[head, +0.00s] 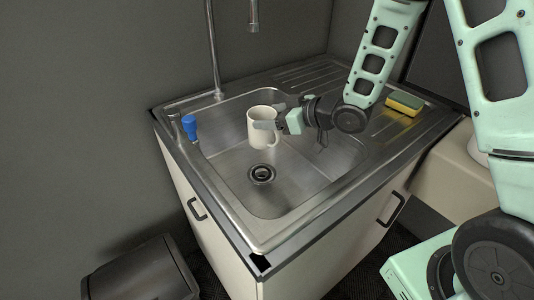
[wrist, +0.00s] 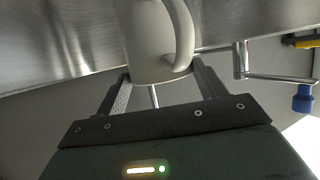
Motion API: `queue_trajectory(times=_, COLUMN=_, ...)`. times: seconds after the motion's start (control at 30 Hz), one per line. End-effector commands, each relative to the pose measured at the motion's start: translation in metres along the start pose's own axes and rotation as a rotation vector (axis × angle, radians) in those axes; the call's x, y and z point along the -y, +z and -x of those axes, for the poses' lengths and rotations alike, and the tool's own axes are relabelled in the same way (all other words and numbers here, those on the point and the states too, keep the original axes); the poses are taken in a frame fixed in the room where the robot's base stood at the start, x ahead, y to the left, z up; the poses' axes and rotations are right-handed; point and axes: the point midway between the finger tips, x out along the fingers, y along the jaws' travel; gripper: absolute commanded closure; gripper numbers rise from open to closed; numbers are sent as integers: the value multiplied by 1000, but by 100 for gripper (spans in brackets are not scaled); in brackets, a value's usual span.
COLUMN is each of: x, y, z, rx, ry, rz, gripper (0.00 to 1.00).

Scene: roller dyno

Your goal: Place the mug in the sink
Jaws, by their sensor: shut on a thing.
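The mug (head: 262,128) is white and upright, held over the basin of the steel sink (head: 224,150) in the head view. My gripper (head: 270,125) comes in from the right and is shut on the mug's body. In the wrist view the mug (wrist: 155,40) is between the two fingers of my gripper (wrist: 158,88), with its handle to the right. Whether the mug's base touches the basin floor I cannot tell. The drain (head: 261,174) is in front of the mug and uncovered.
A yellow and green sponge (head: 404,103) lies on the right drainboard. A dark bin (head: 142,272) stands on the floor at the lower left. The front of the basin is clear.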

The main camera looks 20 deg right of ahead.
Motion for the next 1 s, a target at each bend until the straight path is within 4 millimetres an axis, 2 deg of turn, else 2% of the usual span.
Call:
queue_trajectory(times=0.1, x=0, y=17, z=-7, rx=1, ry=-1, rz=-1, gripper=77)
queue_trajectory(times=0.27, x=0, y=29, z=-13, rx=-1, ry=-2, rz=0, gripper=77)
queue_trajectory(times=0.5, x=0, y=59, z=-25, rx=0, ry=-1, rz=0, gripper=77)
queue_trajectory(times=1.0, x=0, y=68, z=-29, rx=-2, ry=0, rz=2, gripper=77)
